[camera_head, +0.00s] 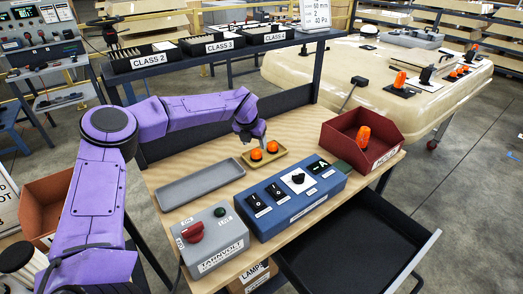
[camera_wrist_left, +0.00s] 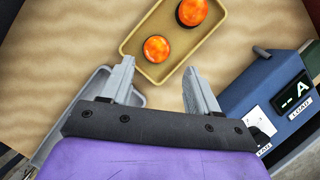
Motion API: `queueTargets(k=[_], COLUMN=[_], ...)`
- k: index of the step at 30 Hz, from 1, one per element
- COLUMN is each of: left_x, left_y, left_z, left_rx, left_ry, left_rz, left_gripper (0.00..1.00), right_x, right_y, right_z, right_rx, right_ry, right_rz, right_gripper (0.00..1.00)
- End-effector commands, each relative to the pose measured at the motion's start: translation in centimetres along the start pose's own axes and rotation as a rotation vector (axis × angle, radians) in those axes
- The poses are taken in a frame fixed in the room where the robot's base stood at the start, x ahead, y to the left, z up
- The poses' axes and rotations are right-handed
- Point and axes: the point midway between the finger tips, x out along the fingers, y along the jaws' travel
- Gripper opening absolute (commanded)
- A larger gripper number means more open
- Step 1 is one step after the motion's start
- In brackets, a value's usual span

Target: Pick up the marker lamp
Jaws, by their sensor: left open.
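Two orange domed lamps stand in a small tan tray (camera_head: 282,150) on the wooden bench; I cannot tell which one the task means. The left lamp (camera_head: 257,154) and the right lamp (camera_head: 272,146) also show in the left wrist view, as the nearer lamp (camera_wrist_left: 157,49) and the farther lamp (camera_wrist_left: 192,12). My left gripper (camera_head: 258,138) is over the tray's back edge, close to the lamps. In the left wrist view its fingers (camera_wrist_left: 160,82) are apart with nothing between them, pointing toward the nearer lamp. My right gripper is not in view.
A grey tray (camera_head: 200,184) lies left of the tan tray. A blue switch box (camera_head: 292,203) and grey switch box (camera_head: 211,238) stand in front. A red bin (camera_head: 386,150) holds another orange lamp (camera_head: 363,136). Class-labelled black bins (camera_head: 212,46) sit on the shelf behind.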

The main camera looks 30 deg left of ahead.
Motion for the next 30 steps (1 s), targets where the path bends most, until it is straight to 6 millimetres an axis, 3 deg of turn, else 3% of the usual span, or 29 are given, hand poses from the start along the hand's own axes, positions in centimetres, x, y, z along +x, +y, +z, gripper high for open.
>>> queueTargets(k=[11, 15, 22, 23, 27, 30], left_x=[5.6, 7.8, 8.3, 8.3, 8.3, 8.2], left_y=[0.3, 0.3, 0.3, 0.3, 0.3, 0.3], left_z=[-0.1, -0.1, -0.1, -0.1, -0.1, -0.1], left_rx=[0.000, -0.002, -0.002, -0.002, -0.001, -0.001], left_ry=[0.006, 0.002, 0.000, 0.000, 0.000, 0.000], left_rz=[0.003, 0.002, 0.000, 0.000, 0.000, 0.001], left_gripper=[0.61, 0.61, 0.61, 0.58, 0.17, 0.17], right_x=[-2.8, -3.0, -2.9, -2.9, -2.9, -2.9], right_y=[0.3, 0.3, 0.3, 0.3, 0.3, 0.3], right_z=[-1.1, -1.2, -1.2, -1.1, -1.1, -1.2], right_rx=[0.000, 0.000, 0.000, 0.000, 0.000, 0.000], right_ry=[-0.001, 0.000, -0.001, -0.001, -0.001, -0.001], right_rz=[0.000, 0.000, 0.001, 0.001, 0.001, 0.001], right_gripper=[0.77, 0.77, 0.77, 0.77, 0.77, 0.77])
